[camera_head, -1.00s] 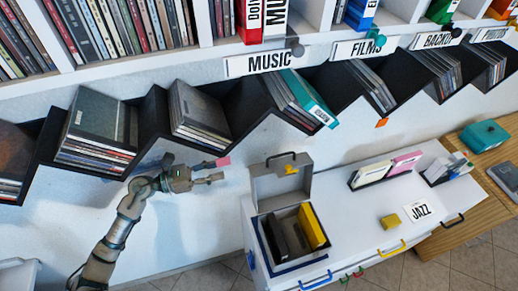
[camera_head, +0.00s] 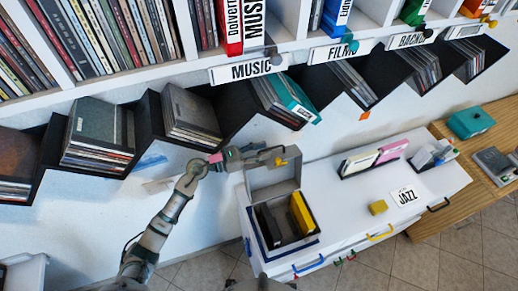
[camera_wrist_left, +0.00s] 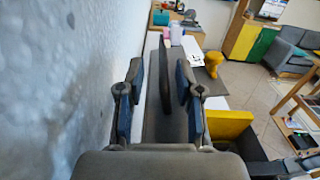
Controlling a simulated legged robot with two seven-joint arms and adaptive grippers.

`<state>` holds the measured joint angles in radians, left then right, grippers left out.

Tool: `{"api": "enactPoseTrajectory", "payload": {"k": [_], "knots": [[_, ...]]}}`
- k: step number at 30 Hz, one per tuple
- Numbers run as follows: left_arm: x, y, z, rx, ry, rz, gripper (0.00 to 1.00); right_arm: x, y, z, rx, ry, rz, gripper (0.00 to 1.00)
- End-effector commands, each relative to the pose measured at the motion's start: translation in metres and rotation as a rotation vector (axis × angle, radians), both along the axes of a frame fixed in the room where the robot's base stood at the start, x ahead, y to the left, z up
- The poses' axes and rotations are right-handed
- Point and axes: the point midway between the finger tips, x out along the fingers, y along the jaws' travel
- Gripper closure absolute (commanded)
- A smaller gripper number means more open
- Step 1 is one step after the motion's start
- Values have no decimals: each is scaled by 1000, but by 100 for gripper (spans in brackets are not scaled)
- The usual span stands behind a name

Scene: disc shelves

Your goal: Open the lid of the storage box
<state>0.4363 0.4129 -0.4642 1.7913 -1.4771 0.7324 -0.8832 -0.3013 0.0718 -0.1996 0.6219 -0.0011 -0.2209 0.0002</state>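The grey storage box (camera_head: 262,240) stands on the white cabinet, with dark and yellow items inside. Its grey lid (camera_head: 272,182) stands upright at the back edge, with a yellow latch on it. My left gripper (camera_head: 268,156) is at the lid's top edge and covers the handle in the head view. In the left wrist view, the dark handle (camera_wrist_left: 165,80) lies between my two open fingers, with a gap on each side. The lid (camera_wrist_left: 165,122) shows below it, and the yellow latch (camera_wrist_left: 212,63) to the right.
Black slanted disc shelves (camera_head: 230,110) run along the wall behind and above my left arm. A JAZZ card (camera_head: 405,196), a small yellow block (camera_head: 378,207) and disc holders (camera_head: 362,165) are on the cabinet right of the box. A teal box (camera_head: 470,123) is on the wooden table.

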Motion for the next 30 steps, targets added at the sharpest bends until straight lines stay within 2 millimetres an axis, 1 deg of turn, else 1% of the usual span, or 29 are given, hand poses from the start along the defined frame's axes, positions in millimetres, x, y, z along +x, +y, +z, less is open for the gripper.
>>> {"api": "enactPoseTrajectory", "payload": {"k": [6, 7, 8, 9, 10, 11, 15, 19, 24, 26, 30], "knots": [[0, 3, 0, -4, 1, -1, 65, 0, -9, 0, -11, 0, 4, 60], [0, 4, 0, -5, 1, -1, 70, 0, -11, 0, -13, 0, 4, 60], [0, 5, 0, -6, 2, -1, 77, 0, -12, 0, -15, 0, 5, 60], [0, 5, 0, -6, 2, -1, 87, 0, -15, 0, -17, 1, 6, 60], [0, 6, 0, -7, 2, -1, 95, 0, -16, 0, -19, 0, 6, 60], [0, 7, 0, -7, 2, -1, 100, 0, -17, 0, -20, 1, 6, 60], [0, 8, 0, -8, 1, 0, 100, 0, -17, 0, -20, 0, 6, 60], [-1, 6, 0, -3, -3, 0, 100, 0, -9, 0, -11, 0, 3, 60], [-16, -1, 6, 31, -79, -1, 100, 0, 4, -2, 5, 0, -2, 60], [-20, -3, 7, 38, -99, 0, 100, 0, 4, -2, 5, 0, -1, 60], [-19, -3, 8, 36, -99, 1, 100, 0, -1, -2, -1, 0, 1, 60]]}}
